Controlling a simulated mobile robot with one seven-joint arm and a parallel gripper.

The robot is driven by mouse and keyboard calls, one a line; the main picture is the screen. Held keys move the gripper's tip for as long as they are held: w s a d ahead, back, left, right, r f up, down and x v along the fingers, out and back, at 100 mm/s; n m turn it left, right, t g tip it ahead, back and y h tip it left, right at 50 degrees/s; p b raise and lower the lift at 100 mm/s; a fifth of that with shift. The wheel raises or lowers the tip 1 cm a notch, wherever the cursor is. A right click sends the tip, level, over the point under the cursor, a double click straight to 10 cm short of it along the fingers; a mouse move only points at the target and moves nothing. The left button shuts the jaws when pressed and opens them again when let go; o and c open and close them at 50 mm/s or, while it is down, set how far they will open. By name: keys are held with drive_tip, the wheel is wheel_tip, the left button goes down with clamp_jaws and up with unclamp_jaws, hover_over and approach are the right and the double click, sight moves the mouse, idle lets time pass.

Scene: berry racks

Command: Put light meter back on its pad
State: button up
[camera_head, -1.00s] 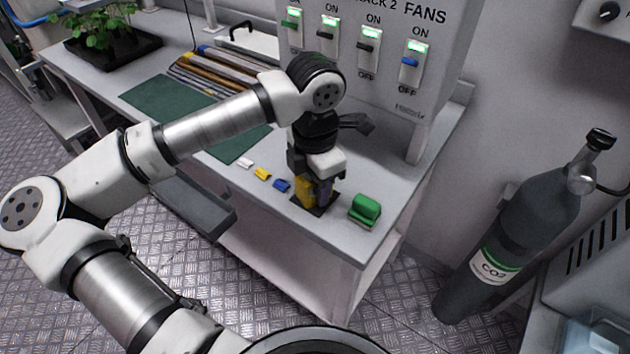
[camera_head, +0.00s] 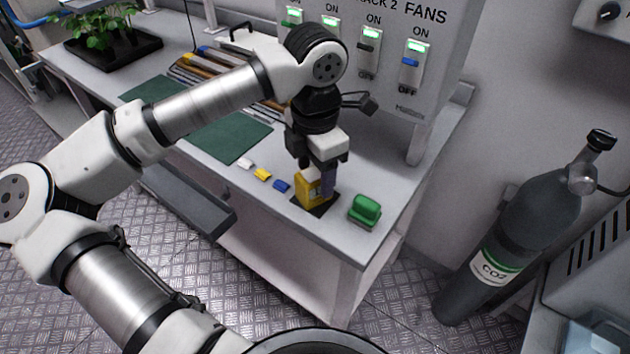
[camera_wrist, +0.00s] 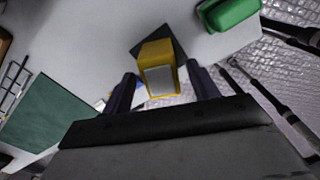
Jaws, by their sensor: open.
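The yellow light meter (camera_head: 308,189) stands upright on its dark square pad (camera_head: 327,208) near the front right corner of the bench. In the wrist view the light meter (camera_wrist: 156,56) shows its grey face, and part of the pad (camera_wrist: 143,42) shows beyond it. My gripper (camera_head: 319,184) is over the meter, pointing down, with its fingers apart. In the wrist view my gripper (camera_wrist: 162,88) has one finger on either side of the meter, with gaps between. The fingers hide part of the meter in the head view.
A green object (camera_head: 365,210) sits close to the right of the pad. Small blue (camera_head: 282,186), yellow (camera_head: 262,174) and white (camera_head: 244,163) pieces lie to the left. A green mat (camera_head: 225,138) lies farther left. The fan switch box (camera_head: 390,90) stands behind.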

sight(316, 172)
wheel_tip(316, 172, up, 8)
drive_tip(key=shift+r, duration=0.1)
